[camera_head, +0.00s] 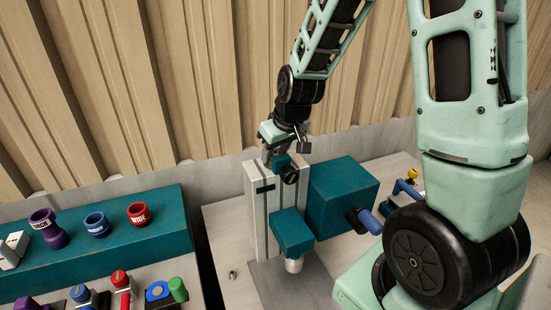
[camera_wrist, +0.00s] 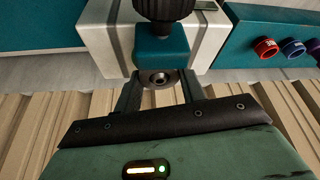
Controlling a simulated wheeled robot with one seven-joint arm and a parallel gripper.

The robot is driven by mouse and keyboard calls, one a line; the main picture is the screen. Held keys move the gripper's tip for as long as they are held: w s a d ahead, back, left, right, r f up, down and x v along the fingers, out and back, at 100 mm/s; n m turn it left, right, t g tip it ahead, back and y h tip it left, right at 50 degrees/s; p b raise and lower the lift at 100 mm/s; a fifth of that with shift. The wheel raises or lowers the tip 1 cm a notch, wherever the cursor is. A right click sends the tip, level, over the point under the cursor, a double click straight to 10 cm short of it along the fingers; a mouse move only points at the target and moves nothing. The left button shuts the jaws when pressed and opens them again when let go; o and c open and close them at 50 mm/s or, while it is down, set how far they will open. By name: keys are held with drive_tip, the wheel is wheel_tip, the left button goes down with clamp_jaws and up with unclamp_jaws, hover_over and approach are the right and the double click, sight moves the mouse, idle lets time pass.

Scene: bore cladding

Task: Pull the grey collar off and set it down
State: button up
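My gripper (camera_head: 278,148) is at the top of the pale machine column (camera_head: 256,215), beside a small teal block and a black knob (camera_head: 289,174). In the wrist view my two fingers (camera_wrist: 160,92) are apart, one on each side of a grey metal ring-like end (camera_wrist: 158,78) under the teal block (camera_wrist: 162,48). I cannot tell whether they touch it, or whether this is the grey collar. In the head view a pale grey cylinder (camera_head: 293,265) sticks out below the front teal housing (camera_head: 292,232); it also could be the collar.
A teal shelf (camera_head: 90,262) at left bears a purple collar (camera_head: 48,228), a blue collar (camera_head: 97,225) and a red collar (camera_head: 138,214). Several coloured parts lie in front. A large teal box (camera_head: 342,195) stands right of the column. A ribbed wall is close behind.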

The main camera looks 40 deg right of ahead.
clamp_jaws()
drive_tip(key=shift+r, duration=0.1)
drive_tip(key=shift+r, duration=0.1)
drive_tip(key=shift+r+p, duration=0.35)
drive_tip(key=shift+p, duration=0.05)
drive_tip(key=shift+r+p, duration=0.45)
drive_tip(key=shift+r, duration=0.15)
drive_tip(key=shift+r+p, duration=1.15)
drive_tip(key=shift+r, duration=0.3)
drive_tip(key=shift+r, duration=0.15)
drive_tip(key=shift+r+p, duration=1.55)
drive_tip(key=shift+r, duration=0.35)
